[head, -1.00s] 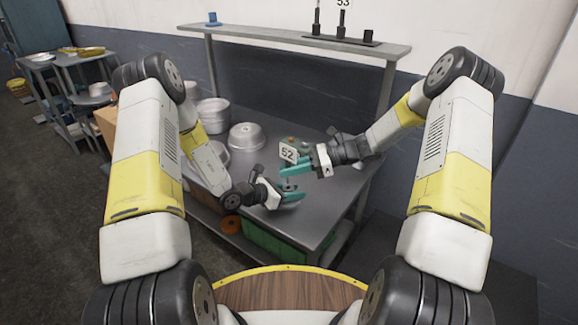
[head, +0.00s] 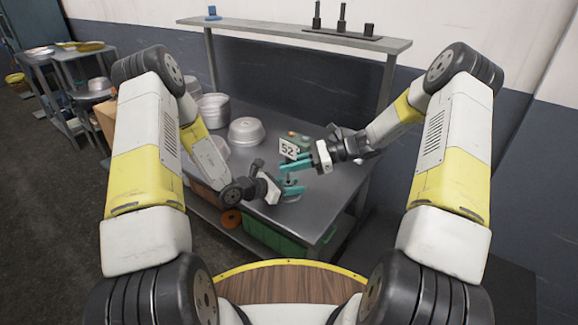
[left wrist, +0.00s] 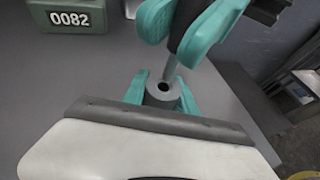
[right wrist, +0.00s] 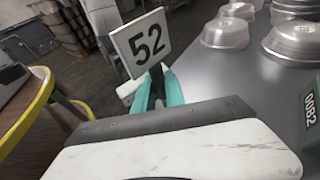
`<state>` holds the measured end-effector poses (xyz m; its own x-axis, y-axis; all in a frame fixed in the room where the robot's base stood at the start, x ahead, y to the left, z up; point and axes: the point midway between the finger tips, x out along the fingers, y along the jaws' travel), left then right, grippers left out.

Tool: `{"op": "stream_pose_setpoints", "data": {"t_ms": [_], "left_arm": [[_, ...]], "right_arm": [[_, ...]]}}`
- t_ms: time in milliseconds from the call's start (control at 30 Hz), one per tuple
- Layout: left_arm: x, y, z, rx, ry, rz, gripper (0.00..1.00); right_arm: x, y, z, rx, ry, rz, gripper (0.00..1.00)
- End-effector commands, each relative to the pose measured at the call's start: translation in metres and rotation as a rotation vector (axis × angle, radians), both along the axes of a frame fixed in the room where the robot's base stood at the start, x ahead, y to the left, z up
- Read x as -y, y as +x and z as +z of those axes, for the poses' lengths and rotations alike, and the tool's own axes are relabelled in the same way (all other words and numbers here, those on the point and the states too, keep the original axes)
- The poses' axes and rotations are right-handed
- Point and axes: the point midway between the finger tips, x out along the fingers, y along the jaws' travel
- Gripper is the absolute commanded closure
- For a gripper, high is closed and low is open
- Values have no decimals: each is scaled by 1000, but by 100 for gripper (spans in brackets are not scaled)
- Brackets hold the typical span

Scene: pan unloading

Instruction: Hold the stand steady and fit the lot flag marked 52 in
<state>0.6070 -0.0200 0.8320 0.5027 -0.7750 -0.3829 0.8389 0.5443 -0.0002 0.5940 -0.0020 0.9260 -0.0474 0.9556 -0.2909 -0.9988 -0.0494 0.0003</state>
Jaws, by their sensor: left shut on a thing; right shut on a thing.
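My right gripper (head: 284,168) is shut on the dark grip of the lot flag marked 52. The flag's white plate (head: 288,149) stands above the fingers and reads clearly in the right wrist view (right wrist: 147,44). My left gripper (left wrist: 160,92) is shut around the stand, a grey round socket (left wrist: 158,101) with a dark hole in its top. It also shows low over the table in the head view (head: 294,189). In the left wrist view the flag's thin grey rod points down at the socket, its tip close by the visible hole. The stand's base is hidden.
A green box marked 0082 (left wrist: 68,16) stands behind the grippers. Metal pans (head: 246,131) stand at the table's left and back. A raised shelf (head: 290,31) at the back carries a dark base with several posts.

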Motion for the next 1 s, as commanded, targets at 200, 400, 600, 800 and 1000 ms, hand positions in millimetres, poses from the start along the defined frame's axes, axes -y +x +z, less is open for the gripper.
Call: {"op": "stream_pose_setpoints", "data": {"t_ms": [200, 400, 600, 800, 1000], "left_arm": [[0, 0, 0, 1, -1, 0, 100], [0, 0, 0, 1, -1, 0, 100], [0, 0, 0, 1, -1, 0, 100], [0, 0, 0, 1, -1, 0, 100], [0, 0, 0, 1, -1, 0, 100]], "right_arm": [[0, 0, -3, 0, 0, 0, 100], [0, 0, -6, 0, 0, 0, 100], [0, 0, -9, 0, 0, 0, 100], [0, 0, -11, 0, 0, 0, 100], [0, 0, -14, 0, 0, 0, 100]]}}
